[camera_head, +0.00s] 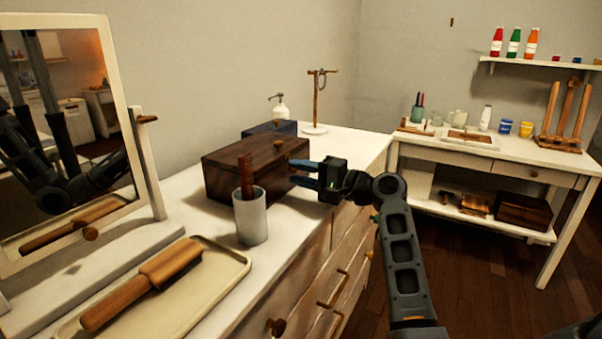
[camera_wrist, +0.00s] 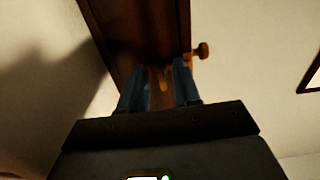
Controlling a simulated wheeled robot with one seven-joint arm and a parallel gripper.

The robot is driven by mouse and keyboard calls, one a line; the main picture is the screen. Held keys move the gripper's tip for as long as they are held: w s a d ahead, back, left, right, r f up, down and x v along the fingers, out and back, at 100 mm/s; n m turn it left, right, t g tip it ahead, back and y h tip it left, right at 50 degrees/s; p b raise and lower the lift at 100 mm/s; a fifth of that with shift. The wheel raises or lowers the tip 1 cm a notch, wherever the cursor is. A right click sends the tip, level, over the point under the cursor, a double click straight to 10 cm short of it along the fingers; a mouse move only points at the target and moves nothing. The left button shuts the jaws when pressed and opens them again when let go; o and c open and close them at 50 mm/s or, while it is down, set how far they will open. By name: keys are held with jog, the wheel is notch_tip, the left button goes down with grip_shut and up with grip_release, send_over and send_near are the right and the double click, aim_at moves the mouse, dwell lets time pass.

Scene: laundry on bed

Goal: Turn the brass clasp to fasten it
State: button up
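A dark wooden box (camera_head: 235,170) sits closed on the white dresser top. It also fills the upper middle of the wrist view (camera_wrist: 125,30). My gripper (camera_head: 295,172) is at the right side of the box, its two blue fingers pointing left at it. In the wrist view the fingers (camera_wrist: 160,75) are apart, with a small brass piece (camera_wrist: 163,79), likely the clasp, between them near the box face. I cannot tell whether the fingers touch it. In the head view the clasp is not clearly distinguishable behind the fingers.
A grey cup (camera_head: 250,220) holding a brown comb stands in front of the box. A tray (camera_head: 205,300) with a wooden brush (camera_head: 145,285) and a mirror (camera_head: 140,110) are at left. A blue box (camera_head: 262,129), a soap bottle (camera_head: 280,108) and a stand (camera_head: 316,100) are behind.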

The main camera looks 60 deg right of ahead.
jog(key=shift+s, duration=0.1)
jog(key=s, duration=0.7)
jog(key=shift+s+d, duration=0.15)
jog(key=shift+s, duration=0.2)
dwell(0.4)
